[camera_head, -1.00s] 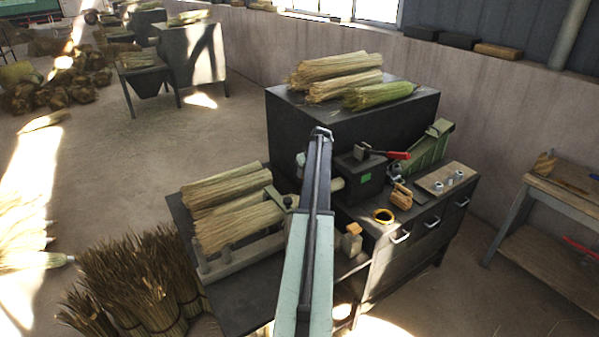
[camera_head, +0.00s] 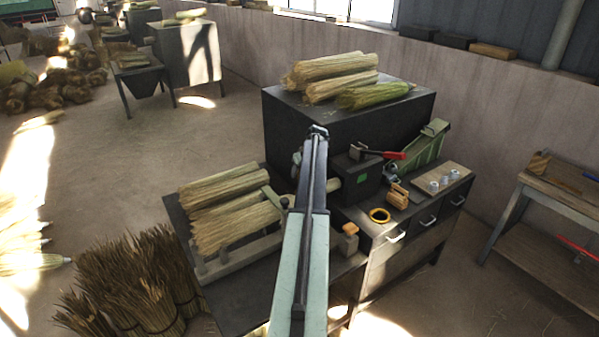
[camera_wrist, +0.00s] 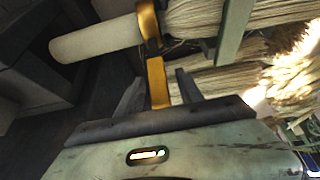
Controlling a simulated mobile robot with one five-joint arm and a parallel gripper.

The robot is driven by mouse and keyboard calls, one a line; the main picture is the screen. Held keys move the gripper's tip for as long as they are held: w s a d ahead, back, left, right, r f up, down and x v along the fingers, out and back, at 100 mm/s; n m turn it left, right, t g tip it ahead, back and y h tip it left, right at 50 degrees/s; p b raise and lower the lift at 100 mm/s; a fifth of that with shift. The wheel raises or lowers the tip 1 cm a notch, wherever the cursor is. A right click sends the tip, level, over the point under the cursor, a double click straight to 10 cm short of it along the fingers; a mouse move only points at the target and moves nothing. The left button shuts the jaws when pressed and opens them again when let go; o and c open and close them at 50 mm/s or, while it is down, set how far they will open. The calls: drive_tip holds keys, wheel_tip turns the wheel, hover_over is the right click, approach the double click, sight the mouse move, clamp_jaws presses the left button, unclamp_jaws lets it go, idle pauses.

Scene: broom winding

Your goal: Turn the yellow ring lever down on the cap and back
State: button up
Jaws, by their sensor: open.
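In the wrist view the yellow ring lever (camera_wrist: 157,83) has its ring around a pale cylinder, the cap (camera_wrist: 97,40), and its flat arm hangs toward me. My gripper (camera_wrist: 159,88) is open, with one dark finger on each side of the lever's arm. Gaps show between the fingers and the arm; I cannot tell whether either touches. In the head view my arm reaches over the bench and hides the lever. A short piece of a pale cylinder (camera_head: 334,185) shows just right of my arm.
Straw bundles (camera_head: 232,205) lie on the bench left of my arm. A yellow-and-black ring (camera_head: 380,216) lies on the bench. Brown brush bundles (camera_head: 130,285) stand on the floor at left.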

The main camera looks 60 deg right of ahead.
drive_tip(key=p+v, duration=0.5)
drive_tip(key=v, duration=0.2)
drive_tip(key=shift+s, duration=0.1)
